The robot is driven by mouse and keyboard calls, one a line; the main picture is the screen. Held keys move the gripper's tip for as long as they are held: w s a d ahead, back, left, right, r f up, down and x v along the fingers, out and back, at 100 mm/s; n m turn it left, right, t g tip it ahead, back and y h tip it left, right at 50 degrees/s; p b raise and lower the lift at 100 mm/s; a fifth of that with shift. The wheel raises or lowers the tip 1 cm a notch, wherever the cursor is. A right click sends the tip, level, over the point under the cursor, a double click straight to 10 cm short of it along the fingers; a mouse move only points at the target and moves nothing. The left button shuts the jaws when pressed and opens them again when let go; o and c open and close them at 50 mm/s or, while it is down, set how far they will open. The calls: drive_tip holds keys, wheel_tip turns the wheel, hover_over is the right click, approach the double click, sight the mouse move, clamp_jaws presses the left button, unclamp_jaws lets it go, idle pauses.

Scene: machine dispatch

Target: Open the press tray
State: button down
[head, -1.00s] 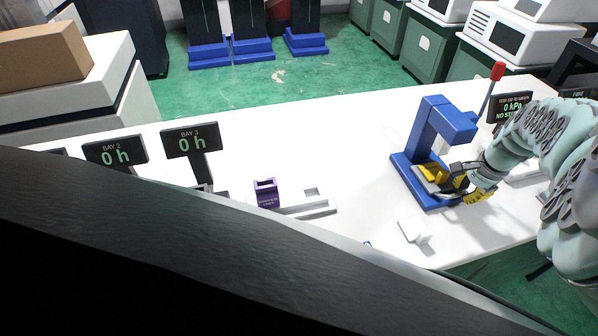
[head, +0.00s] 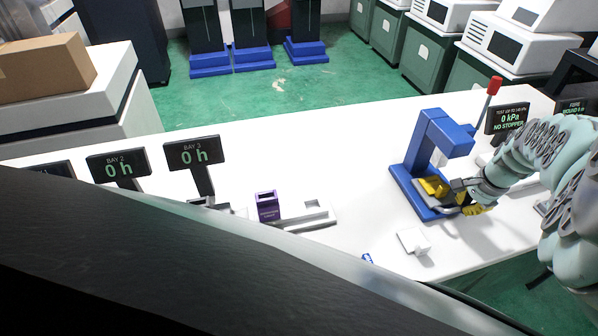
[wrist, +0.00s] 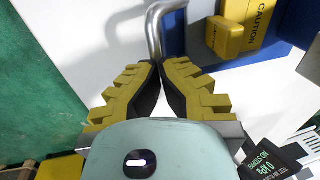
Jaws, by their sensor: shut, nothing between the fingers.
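The blue press (head: 440,135) stands on the white table at the right of the head view, its red-knobbed lever (head: 488,98) raised. Its grey tray (head: 425,203) sits low at the front with a yellow block (head: 434,186) on it. The wrist view shows the yellow block (wrist: 232,35) marked CAUTION and the tray's bent metal handle (wrist: 153,30). My gripper (head: 463,203) is at the tray's front right side. In the wrist view its yellow-padded fingers (wrist: 161,66) are shut and empty, tips right by the handle's near end; whether they touch it is unclear.
A white square piece with a knob (head: 413,242) lies in front of the press. A purple holder (head: 267,206) and a white fixture (head: 308,214) stand left of it. A pressure display (head: 507,118) stands behind my arm. The table between fixture and press is clear.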

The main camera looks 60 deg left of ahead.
drive_tip(key=s+d+p, duration=0.1)
drive_tip(key=d, duration=0.1)
drive_tip(key=s+d+p, duration=0.1)
drive_tip(key=d+p, duration=0.1)
drive_tip(key=d, duration=0.1)
drive_tip(key=s+d+p, duration=0.1)
drive_tip(key=d+p, duration=0.1)
drive_tip(key=d, duration=0.1)
drive_tip(key=shift+d, duration=0.2)
drive_tip(key=shift+d+f+p, duration=0.15)
drive_tip(key=shift+d+p, duration=0.15)
drive_tip(key=shift+d, duration=0.15)
drive_tip(key=c, duration=1.5)
unclamp_jaws()
drive_tip(key=shift+s, duration=0.1)
drive_tip(key=o, duration=0.5)
drive_tip(key=shift+a, duration=0.1)
drive_tip(key=shift+r, duration=0.2)
